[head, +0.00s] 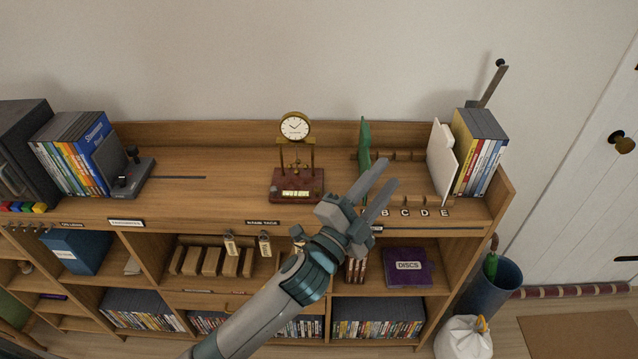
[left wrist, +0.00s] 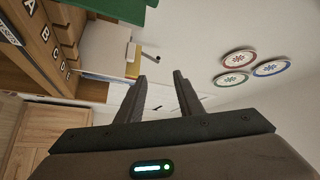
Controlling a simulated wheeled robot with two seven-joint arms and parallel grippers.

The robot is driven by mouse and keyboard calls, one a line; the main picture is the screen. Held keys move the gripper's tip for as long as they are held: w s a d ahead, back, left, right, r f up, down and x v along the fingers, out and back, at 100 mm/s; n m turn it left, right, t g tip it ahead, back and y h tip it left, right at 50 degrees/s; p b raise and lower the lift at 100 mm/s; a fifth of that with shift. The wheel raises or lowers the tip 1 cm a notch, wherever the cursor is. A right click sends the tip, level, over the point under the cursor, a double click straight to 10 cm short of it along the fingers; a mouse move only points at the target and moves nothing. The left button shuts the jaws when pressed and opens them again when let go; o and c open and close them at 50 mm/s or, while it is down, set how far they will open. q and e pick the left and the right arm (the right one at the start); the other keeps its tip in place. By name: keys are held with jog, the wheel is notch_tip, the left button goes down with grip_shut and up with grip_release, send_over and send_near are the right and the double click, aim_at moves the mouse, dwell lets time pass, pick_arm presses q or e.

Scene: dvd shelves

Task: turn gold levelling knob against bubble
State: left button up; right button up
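A mantel clock (head: 295,128) with a round white dial and gold pillars stands upright on a dark red base (head: 284,185) on the shelf top. A pale gold strip (head: 296,193) shows on the base's front; the levelling knob and the bubble are too small to tell apart there. My left gripper (head: 388,173) is to the right of the clock and apart from it, its fingers pointing up and right. In the left wrist view its two fingers (left wrist: 160,76) are spread with nothing between them. The clock is not seen in that view. My right gripper is in neither view.
A green divider (head: 364,140) stands behind my left gripper, with lettered slots B to E (head: 415,212) beside it. A white panel (head: 441,160) and upright cases (head: 482,150) stand farther right. The shelf top left of the clock is mostly clear.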

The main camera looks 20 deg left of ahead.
pick_arm(q)
jog(key=s+d+r+m+g+h, duration=0.45)
jog(key=d+r+m+h, duration=0.2)
jog(key=m, duration=0.35)
jog(key=s+d+r+m+g+h, duration=0.3)
jog(key=d+r+m+g+h, duration=0.25)
jog(key=r+m+h, duration=0.35)
jog(key=s+d+f+m+g+y, duration=0.3)
jog(key=s+d+m+g, duration=0.15)
jog(key=m+g, duration=0.45)
jog(key=s+d+f+m+g+y, duration=0.35)
jog(key=s+m+g, duration=0.25)
jog(key=m, duration=0.6)
jog(key=w+a+f+m+t+y, duration=0.3)
jog(key=w+a+f+m+y, duration=0.3)
jog(key=a+f+y, duration=0.45)
jog(key=w+a+r+t+y, duration=0.3)
jog(key=w+a, duration=0.3)
jog(key=a, duration=0.4)
jog(key=w+a+r+m+t+y+p, duration=0.1)
jog(key=w+a+r+t+y, duration=0.2)
jog(key=w+a+y, duration=0.3)
jog(key=w+a+r, duration=0.1)
jog(key=a, duration=0.3)
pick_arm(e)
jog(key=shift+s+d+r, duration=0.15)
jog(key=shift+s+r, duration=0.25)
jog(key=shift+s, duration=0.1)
